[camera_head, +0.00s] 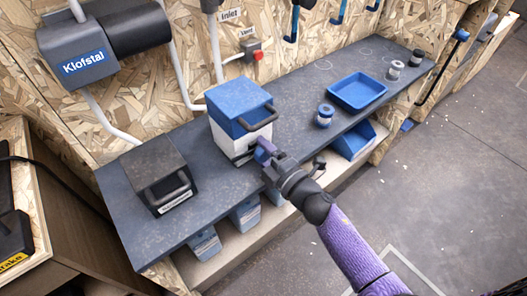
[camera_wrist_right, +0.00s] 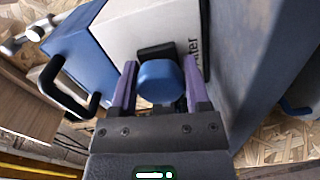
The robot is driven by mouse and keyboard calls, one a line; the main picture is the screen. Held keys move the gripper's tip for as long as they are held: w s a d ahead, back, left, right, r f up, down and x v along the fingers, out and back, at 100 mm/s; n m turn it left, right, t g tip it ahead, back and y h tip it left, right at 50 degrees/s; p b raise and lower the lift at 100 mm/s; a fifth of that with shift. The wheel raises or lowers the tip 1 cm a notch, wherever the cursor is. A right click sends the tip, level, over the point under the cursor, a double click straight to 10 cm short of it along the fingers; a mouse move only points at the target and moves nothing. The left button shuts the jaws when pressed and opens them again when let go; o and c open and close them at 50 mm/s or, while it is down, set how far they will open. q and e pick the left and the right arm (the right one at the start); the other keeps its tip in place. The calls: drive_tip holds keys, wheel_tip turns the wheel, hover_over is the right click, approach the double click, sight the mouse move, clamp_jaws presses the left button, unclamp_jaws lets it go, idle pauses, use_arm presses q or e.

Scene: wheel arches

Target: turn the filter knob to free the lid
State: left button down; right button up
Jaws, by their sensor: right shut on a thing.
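The filter box has a blue lid (camera_head: 238,103) with a black handle over a white body (camera_head: 226,143), and it stands on the grey workbench in the head view. In the right wrist view the blue lid (camera_wrist_right: 78,48) is at the left and the white body (camera_wrist_right: 140,28) at the top. The blue filter knob (camera_wrist_right: 160,82) sits on the front of the white body. My right gripper (camera_wrist_right: 160,85) is shut on the knob, one purple finger on each side. My left gripper is not in view.
A black box with a handle (camera_head: 155,175) stands left on the workbench (camera_head: 205,215). A blue tray (camera_head: 358,92), a blue-lidded jar (camera_head: 325,115) and small cans (camera_head: 394,70) are to the right. Blue bins (camera_head: 205,243) sit below. A Klofstal unit (camera_head: 85,62) hangs on the wall.

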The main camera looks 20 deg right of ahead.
drive_tip(key=shift+n, duration=0.7)
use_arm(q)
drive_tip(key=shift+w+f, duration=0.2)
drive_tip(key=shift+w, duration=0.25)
use_arm(e)
drive_tip(key=shift+n, duration=0.3)
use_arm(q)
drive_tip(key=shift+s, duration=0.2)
use_arm(e)
drive_tip(key=o, duration=1)
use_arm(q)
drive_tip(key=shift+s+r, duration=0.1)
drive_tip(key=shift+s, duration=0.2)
use_arm(e)
drive_tip(key=shift+o, duration=1.4)
use_arm(q)
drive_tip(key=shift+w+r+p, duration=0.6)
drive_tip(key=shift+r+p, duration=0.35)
drive_tip(key=shift+p, duration=0.1)
use_arm(e)
drive_tip(key=v, duration=1)
